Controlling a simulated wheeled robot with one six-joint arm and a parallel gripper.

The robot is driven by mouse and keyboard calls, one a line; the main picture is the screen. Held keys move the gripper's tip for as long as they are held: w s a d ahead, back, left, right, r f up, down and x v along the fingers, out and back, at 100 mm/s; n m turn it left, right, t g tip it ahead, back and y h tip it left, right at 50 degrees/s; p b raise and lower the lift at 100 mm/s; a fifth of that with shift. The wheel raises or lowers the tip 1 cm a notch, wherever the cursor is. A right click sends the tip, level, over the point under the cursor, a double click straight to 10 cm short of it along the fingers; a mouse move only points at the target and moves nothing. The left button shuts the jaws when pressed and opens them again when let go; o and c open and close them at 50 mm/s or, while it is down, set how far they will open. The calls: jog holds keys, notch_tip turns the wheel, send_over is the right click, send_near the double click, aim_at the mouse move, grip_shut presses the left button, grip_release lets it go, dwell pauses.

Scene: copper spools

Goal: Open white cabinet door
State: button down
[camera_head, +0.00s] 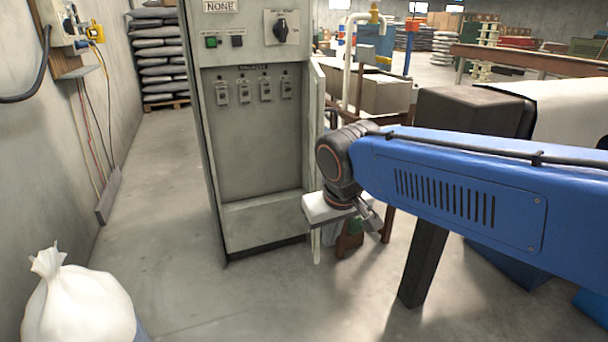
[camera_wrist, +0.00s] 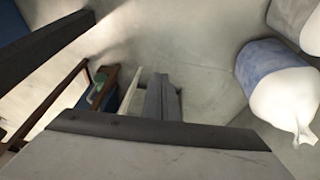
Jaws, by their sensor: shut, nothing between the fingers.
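The grey-white cabinet (camera_head: 261,145) stands upright in the head view, with its lower compartment exposed and several small switches inside. Its door (camera_head: 314,115) is swung out at the right side and shows nearly edge-on. My gripper (camera_head: 372,226) is at the door's lower right, partly hidden behind my wrist, which overlaps the door. In the wrist view the gripper's fingers (camera_wrist: 162,98) are together, with nothing seen between them. A pale upright strip just left of them may be the door; I cannot tell whether they touch it.
A white sack (camera_head: 78,305) sits at the lower left; it also shows in the wrist view (camera_wrist: 285,95). A brown frame (camera_wrist: 88,98) stands close beside the gripper. Stacked sacks (camera_head: 160,55) stand at the back left. The floor before the cabinet is clear.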

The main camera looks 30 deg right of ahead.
aim_at(321, 156)
jog(key=w+d+r+m+g+h, duration=0.1)
jog(key=w+r+m+h, duration=0.15)
jog(key=w, duration=1.35)
jog(key=w+d+r+m+g+h, duration=0.1)
jog(key=w+r+m+h, duration=0.2)
jog(key=w, duration=1.3)
jog(key=d+f, duration=0.8)
jog(key=d, duration=0.1)
jog(key=shift+s+d+f, duration=0.3)
jog(key=shift+s+f, duration=0.1)
jog(key=shift+s, duration=0.05)
jog(key=shift+h, duration=0.25)
